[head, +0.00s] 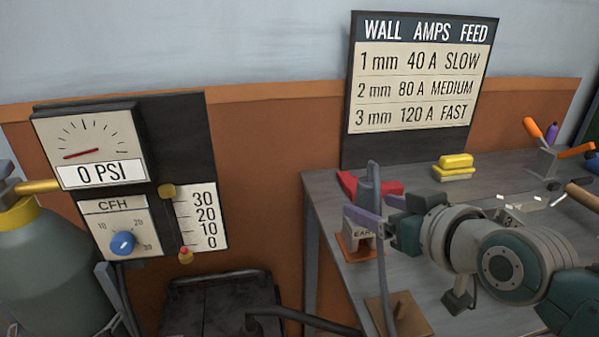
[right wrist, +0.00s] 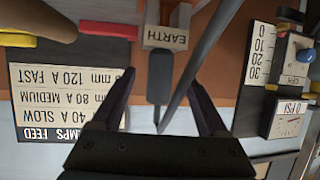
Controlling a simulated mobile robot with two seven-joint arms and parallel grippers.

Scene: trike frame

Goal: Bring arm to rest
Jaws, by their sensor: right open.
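My right arm comes in from the right in the head view, over the workbench (head: 330,215). My right gripper (head: 376,211) is open, its two purple-grey fingers spread. A grey handle (head: 374,178) stands upright at the fingers, by the block marked EARTH (head: 362,240) on its orange base. In the right wrist view the handle (right wrist: 160,76) shows between the open fingers (right wrist: 160,88), with a gap on both sides. The gripper hides part of the handle and block in the head view. My left gripper is not in view.
A red piece (head: 347,184) and yellow blocks (head: 453,168) lie behind the gripper. An orange-handled tool (head: 547,160) is at the far right. The amps sign (head: 420,80) stands at the bench back. A gauge panel (head: 170,130) and gas cylinder (head: 50,270) are left.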

